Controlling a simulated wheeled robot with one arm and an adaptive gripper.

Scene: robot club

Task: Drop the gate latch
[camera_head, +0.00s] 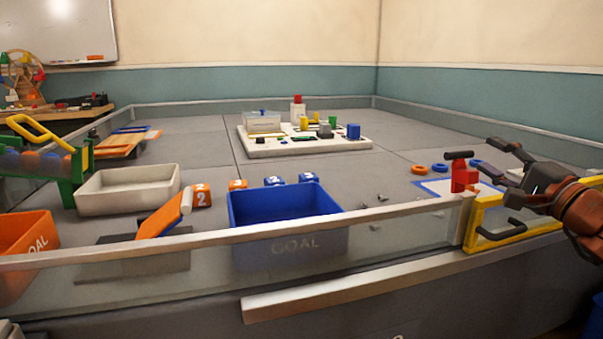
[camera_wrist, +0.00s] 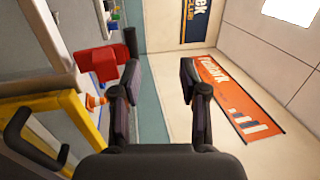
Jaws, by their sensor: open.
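The gate (camera_head: 484,220) is a yellow frame with a clear panel and a black handle, set in the field wall at the right. It also shows at the left of the wrist view (camera_wrist: 70,108). The gate latch (camera_head: 463,176) is a red block with a black bar on top, standing by the gate post. In the wrist view the latch (camera_wrist: 97,64) lies left of my fingers, its black bar end close beside the left finger. My gripper (camera_head: 500,158) is open and empty, to the right of the latch and above the gate. I cannot tell whether they touch.
The low clear wall with its pale rail (camera_head: 370,215) runs along the front of the field. A blue goal bin (camera_head: 285,207), a white bin (camera_head: 128,190) and an orange bin (camera_head: 25,240) stand behind or near it. Orange and blue rings (camera_head: 420,169) lie beyond the latch.

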